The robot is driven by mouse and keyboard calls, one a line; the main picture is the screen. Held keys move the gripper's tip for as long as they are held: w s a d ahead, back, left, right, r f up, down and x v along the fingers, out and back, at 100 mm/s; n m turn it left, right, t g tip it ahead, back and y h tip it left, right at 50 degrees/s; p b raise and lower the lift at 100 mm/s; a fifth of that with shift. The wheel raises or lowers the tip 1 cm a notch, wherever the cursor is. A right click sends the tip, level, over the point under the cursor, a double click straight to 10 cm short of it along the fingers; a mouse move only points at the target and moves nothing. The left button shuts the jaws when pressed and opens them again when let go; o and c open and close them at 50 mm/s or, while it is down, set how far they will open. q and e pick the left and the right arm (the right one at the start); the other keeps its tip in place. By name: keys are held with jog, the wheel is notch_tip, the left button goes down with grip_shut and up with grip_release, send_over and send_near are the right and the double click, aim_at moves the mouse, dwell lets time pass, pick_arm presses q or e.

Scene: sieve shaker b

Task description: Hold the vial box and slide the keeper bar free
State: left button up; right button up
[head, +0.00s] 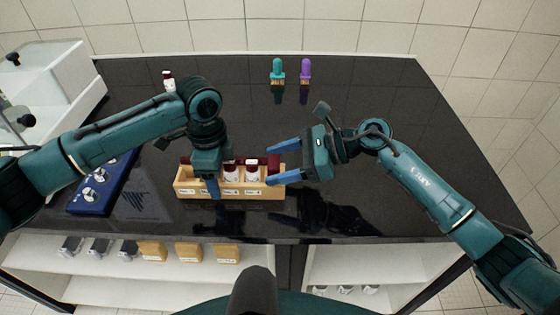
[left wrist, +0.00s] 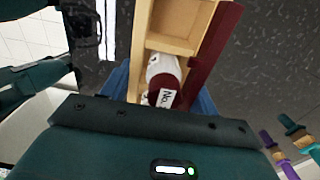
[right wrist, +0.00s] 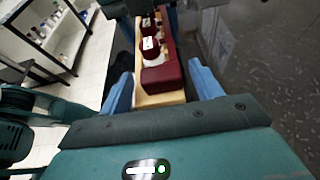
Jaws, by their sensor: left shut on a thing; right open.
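The wooden vial box (head: 246,190) stands on the black bench top and holds white vials with dark red caps (head: 252,170). The dark red keeper bar (head: 273,162) runs along the box's far side, and its end shows at the right of the box. In the right wrist view the bar (right wrist: 162,78) lies along the box (right wrist: 160,99).
A blue device with knobs (head: 92,195) lies left of the box. A white machine (head: 55,75) is far left.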

pick_arm(q)
jog(key=shift+s+d+f, duration=0.1)
jog(key=shift+s+f, duration=0.05)
pick_arm(e)
jog(key=v, duration=1.2)
dwell(0.4)
pick_arm(q)
jog(key=o, duration=1.3)
